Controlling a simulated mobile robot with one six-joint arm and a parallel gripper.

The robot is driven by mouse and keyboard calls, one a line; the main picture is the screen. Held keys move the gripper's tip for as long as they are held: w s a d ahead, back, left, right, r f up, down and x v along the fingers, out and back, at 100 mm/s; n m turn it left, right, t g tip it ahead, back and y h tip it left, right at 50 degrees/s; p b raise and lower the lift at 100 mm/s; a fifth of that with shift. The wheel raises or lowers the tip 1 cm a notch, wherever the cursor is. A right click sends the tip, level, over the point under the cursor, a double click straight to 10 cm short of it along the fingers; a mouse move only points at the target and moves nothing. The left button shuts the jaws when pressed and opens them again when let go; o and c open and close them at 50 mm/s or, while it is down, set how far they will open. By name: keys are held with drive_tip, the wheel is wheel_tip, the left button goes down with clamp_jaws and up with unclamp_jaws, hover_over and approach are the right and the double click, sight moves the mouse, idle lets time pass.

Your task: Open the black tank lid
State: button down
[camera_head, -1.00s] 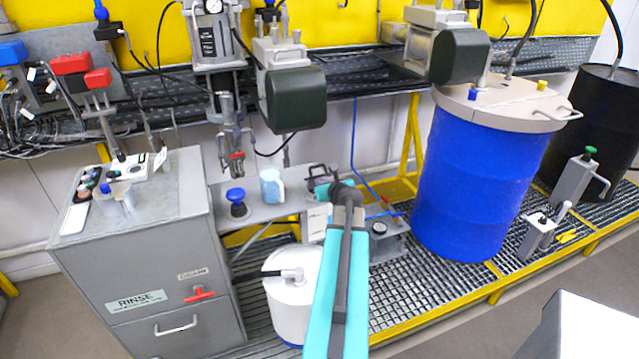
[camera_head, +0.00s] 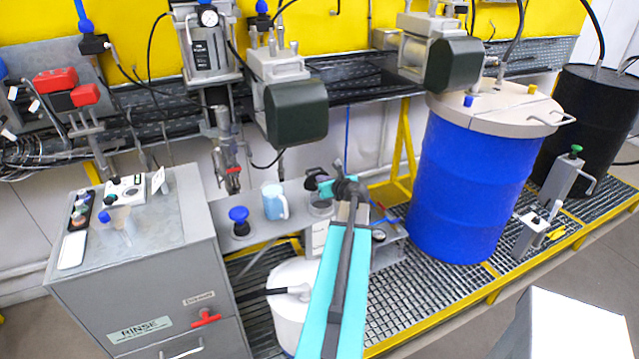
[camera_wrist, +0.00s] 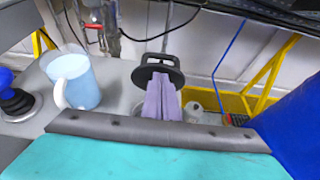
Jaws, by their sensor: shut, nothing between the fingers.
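The black tank lid (camera_wrist: 146,74) is a small dark disc with a looped handle on top, near the middle of the wrist view. In the head view the lid (camera_head: 315,179) is small and partly hidden by my gripper; it looks tilted up above a round grey tank mouth (camera_head: 320,208). My gripper (camera_wrist: 163,97) is shut and empty. Its pale purple fingers overlap the near side of the lid in the wrist view; I cannot tell whether they touch it. In the head view my gripper (camera_head: 328,187) is just right of the lid.
A light blue jug (camera_wrist: 75,82) and a blue knob on a black base (camera_head: 239,221) stand left of the lid. A dark green motor housing (camera_head: 296,112) hangs above. A large blue drum (camera_head: 468,185) stands right. A white container (camera_head: 288,305) is below.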

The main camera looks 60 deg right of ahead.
drive_tip(key=shift+w+d+r+p, duration=0.2)
drive_tip(key=shift+w+d+r, duration=0.05)
drive_tip(key=shift+w, duration=0.2)
drive_tip(key=shift+w+d+r+p, duration=0.2)
drive_tip(key=shift+w, duration=0.25)
drive_tip(key=shift+r, duration=0.2)
wheel_tip(320, 180, up, 9)
drive_tip(key=s+a+p, duration=0.1)
drive_tip(key=s+p, duration=0.1)
drive_tip(key=p, duration=0.2)
drive_tip(key=shift+a, duration=0.35)
drive_tip(key=shift+s+r, duration=0.1)
idle(0.6)
